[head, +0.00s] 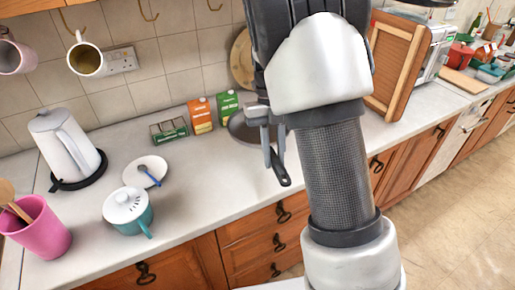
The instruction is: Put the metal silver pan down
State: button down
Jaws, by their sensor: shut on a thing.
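The metal silver pan (244,131) is at the back of the light countertop, partly hidden behind my gripper and arm. Its dark handle (283,174) points toward the front edge. My gripper (273,158) points down and is shut on the pan at its handle side. The pan looks level and close to the counter. I cannot tell whether its base touches the surface.
Orange (201,116) and green (228,106) cartons stand left of the pan. A white kettle (63,146), saucer (149,171), teal pot (127,208) and pink container (40,230) are farther left. A wooden-framed board (398,64) stands right. Bare counter (215,175) lies front-left of the pan.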

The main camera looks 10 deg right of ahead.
notch_tip(320, 180, down, 10)
jog(key=shift+w+r, duration=0.1)
dwell(0.4)
jog(key=shift+b, duration=0.3)
jog(key=c, duration=1.6)
grip_release()
